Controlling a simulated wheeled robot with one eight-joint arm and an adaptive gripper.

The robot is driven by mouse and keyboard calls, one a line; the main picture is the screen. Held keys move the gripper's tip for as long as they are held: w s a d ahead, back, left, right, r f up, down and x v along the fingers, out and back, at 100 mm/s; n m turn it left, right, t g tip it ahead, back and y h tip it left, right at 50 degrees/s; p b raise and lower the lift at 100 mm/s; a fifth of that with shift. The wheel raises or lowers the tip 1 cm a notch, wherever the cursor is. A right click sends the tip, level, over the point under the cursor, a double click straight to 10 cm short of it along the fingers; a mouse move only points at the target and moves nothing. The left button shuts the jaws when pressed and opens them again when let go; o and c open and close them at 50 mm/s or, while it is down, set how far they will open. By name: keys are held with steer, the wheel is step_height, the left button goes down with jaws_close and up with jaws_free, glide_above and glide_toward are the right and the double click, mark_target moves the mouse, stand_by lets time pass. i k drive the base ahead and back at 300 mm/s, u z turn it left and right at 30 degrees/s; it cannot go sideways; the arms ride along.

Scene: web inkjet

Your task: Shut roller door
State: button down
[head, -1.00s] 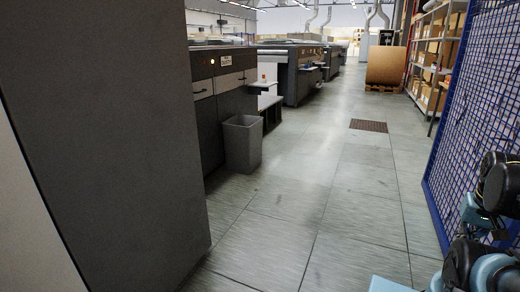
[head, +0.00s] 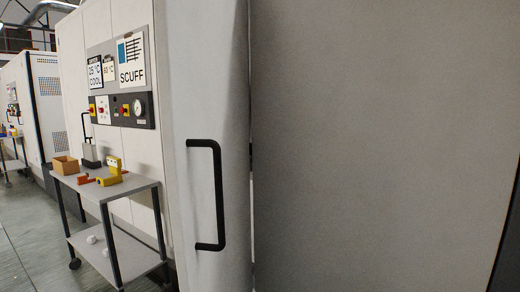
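A tall light-grey panel (head: 208,90) with a black vertical bar handle (head: 218,195) stands close in front of me in the head view. A large darker grey panel (head: 380,140) fills the right half of the picture beside it. A narrow dark seam runs between the two. I cannot tell which of these panels, if either, is the roller door, or whether it is open. My gripper is not in view.
A grey wheeled cart (head: 130,187) stands left of the handle, with a cardboard box (head: 66,165) and a yellow tool (head: 112,170) on top. A control panel (head: 120,90) with a SCUFF sign is on the machine behind. Floor (head: 25,230) shows at lower left.

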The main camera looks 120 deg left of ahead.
mark_target(202, 46)
steer(key=u, duration=4.5)
steer(key=i, duration=1)
steer(key=u, duration=0.05)
steer(key=k, duration=0.2)
steer(key=u, duration=0.1)
